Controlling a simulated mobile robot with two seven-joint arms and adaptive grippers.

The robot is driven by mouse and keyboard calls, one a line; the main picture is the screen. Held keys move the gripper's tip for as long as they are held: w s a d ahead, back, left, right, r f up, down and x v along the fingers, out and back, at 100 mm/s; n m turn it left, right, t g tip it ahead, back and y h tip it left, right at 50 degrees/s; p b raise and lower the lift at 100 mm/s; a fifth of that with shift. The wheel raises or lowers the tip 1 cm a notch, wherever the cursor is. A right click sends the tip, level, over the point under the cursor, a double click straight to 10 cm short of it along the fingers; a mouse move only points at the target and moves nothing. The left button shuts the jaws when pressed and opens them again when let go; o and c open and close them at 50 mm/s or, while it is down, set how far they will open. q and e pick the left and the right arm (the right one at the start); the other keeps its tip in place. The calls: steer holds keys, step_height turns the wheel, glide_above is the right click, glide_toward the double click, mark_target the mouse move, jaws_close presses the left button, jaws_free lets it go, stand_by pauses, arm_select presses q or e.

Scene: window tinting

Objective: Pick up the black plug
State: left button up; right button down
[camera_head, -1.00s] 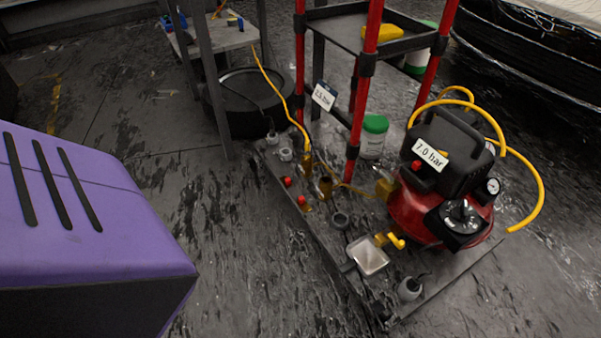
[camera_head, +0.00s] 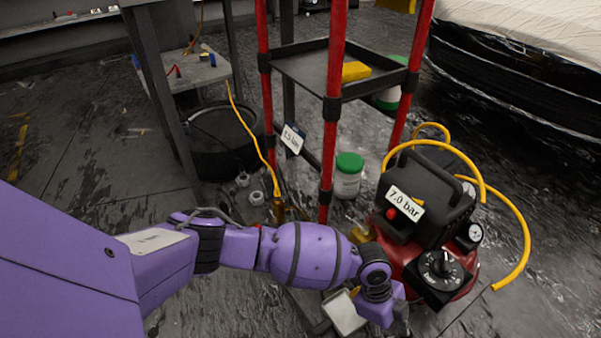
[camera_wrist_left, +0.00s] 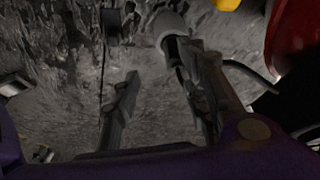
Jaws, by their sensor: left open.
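My left arm reaches across the head view from the left, and its gripper (camera_head: 398,322) is low at the right of centre, over the floor plate by the compressor. In the left wrist view my left gripper (camera_wrist_left: 161,62) is open, with nothing seen between its fingers. A pale grey cylinder (camera_wrist_left: 167,24) stands just beyond the right fingertip. A dark piece (camera_wrist_left: 177,48) at its near end looks like the black plug, partly hidden by that finger; I cannot tell if they touch. A black cable (camera_wrist_left: 250,72) runs to the right behind the finger. My right gripper is not in view.
A red compressor (camera_head: 410,262) with yellow hoses stands close to the right of the gripper. A shallow metal tray (camera_head: 346,316) lies beside my wrist. A red-posted rack (camera_head: 333,110) and a green-lidded tub (camera_head: 348,178) stand behind. Open floor (camera_head: 550,290) lies at the right.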

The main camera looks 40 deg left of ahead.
arm_select(q)
steer(key=shift+w+d+f+b, duration=0.35)
steer(key=shift+w+f+b, duration=0.05)
steer(key=shift+f+b, duration=0.15)
steer(key=shift+w+d+f+b, duration=0.35)
steer(key=shift+w+f+b, duration=0.05)
steer(key=shift+f, duration=0.15)
steer(key=b+x, duration=0.2)
steer(key=x, duration=0.1)
steer(key=shift+w+d+f, duration=0.15)
steer(key=shift+d+f, duration=0.05)
steer(key=shift+f, duration=0.1)
steer(key=shift+d+f+b, duration=0.1)
steer(key=shift+f+b, duration=0.2)
steer(key=shift+r, duration=0.1)
jaws_close()
